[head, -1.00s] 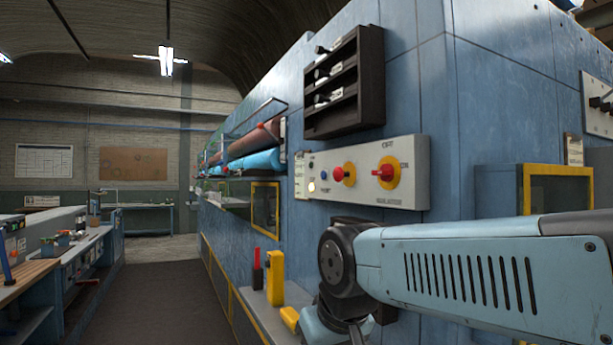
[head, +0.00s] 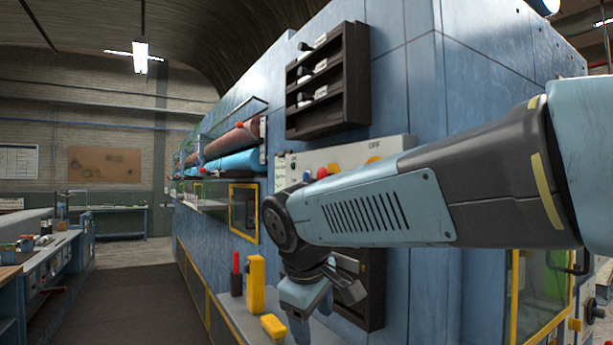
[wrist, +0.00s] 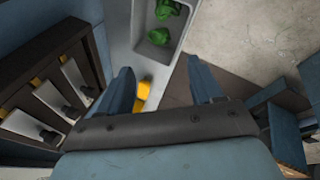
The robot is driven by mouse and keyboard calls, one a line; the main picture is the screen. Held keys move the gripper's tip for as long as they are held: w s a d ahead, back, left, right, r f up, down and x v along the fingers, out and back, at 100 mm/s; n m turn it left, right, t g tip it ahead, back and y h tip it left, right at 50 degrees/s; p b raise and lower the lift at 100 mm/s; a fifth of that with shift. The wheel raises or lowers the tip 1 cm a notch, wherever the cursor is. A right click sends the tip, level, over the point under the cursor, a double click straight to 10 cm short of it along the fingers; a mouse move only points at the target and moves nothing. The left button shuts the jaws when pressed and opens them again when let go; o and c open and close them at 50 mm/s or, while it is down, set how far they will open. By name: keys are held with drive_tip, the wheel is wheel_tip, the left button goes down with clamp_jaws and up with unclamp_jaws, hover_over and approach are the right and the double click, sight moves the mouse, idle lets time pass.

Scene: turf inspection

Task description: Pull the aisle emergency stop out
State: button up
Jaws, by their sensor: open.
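The control panel (head: 393,146) is a pale plate on the blue machine wall. The red mushroom button (head: 322,172), which looks like the emergency stop, shows only its top, with yellow (head: 334,168) beside it. A second red-and-yellow control (head: 374,160) peeks out to its right. My forearm hides most of the panel's lower part. My gripper (head: 325,290) hangs below the panel, apart from it and pointing down. In the wrist view my gripper (wrist: 160,68) is open with nothing held. The stop does not show there.
A dark rack (head: 330,110) is above the panel; a lower one (wrist: 45,70) is close left in the wrist view. A ledge below bears a yellow block (head: 257,284), a red-topped item (head: 236,275) and a grey bin (wrist: 148,50) with green pieces. The aisle (head: 120,290) is clear.

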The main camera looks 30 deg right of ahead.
drive_tip(key=w+d+r+n+g+h, duration=0.25)
drive_tip(key=w+r+n+h, duration=1.15)
drive_tip(key=w+r, duration=0.9)
drive_tip(key=shift+m+g+h, duration=0.3)
drive_tip(key=shift+m+g, duration=0.05)
drive_tip(key=shift+m, duration=0.15)
drive_tip(key=d, duration=0.4)
drive_tip(key=d+r, duration=0.1)
drive_tip(key=d, duration=0.3)
drive_tip(key=s+d+r, duration=0.1)
drive_tip(key=d, duration=0.3)
drive_tip(key=shift+d, duration=0.35)
clamp_jaws()
